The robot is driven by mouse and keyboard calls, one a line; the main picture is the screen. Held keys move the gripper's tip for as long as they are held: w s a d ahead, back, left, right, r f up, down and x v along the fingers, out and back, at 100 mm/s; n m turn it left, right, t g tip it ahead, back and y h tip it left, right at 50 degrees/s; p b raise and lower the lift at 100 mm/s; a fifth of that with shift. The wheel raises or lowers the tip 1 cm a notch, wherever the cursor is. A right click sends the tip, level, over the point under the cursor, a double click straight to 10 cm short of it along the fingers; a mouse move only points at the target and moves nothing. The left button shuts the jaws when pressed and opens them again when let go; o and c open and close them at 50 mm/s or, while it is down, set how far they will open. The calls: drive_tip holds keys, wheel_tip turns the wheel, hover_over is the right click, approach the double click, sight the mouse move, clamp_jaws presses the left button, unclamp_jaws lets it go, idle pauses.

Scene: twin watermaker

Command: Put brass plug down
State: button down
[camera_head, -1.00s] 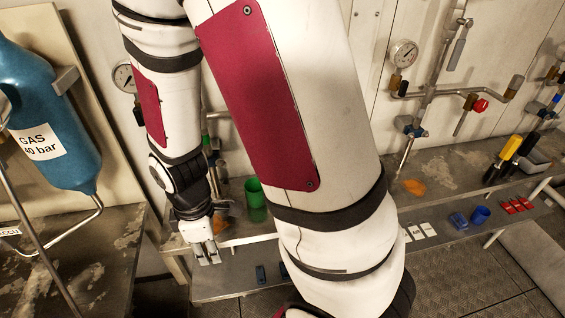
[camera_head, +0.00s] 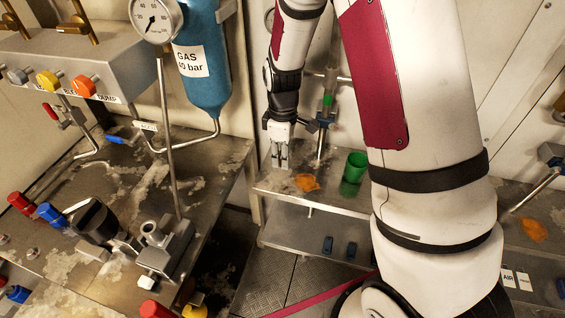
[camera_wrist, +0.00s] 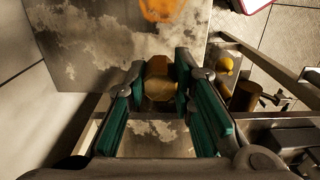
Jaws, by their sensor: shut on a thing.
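The brass plug (camera_wrist: 160,80) is a short brass cylinder in the wrist view. It sits between the two teal-padded fingers of my gripper (camera_wrist: 161,88), which are shut on it. In the head view my gripper (camera_head: 281,162) points down above the left end of the steel bench (camera_head: 335,200). The plug is too small to make out there. In the wrist view a pale, stained metal surface (camera_wrist: 90,45) lies below the gripper. I cannot tell how far the plug is above it.
A lower shelf (camera_head: 300,232) holds small dark blocks. At left are a blue gas bottle (camera_head: 203,85), a gauge (camera_head: 156,18) and a cluttered worktop (camera_head: 125,190). A gap separates the worktop and bench.

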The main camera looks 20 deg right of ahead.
drive_tip(key=shift+w, duration=0.15)
drive_tip(key=shift+f, duration=1.75)
drive_tip(key=shift+f, duration=0.15)
drive_tip(key=c, duration=1.4)
unclamp_jaws()
drive_tip(key=shift+o, duration=0.2)
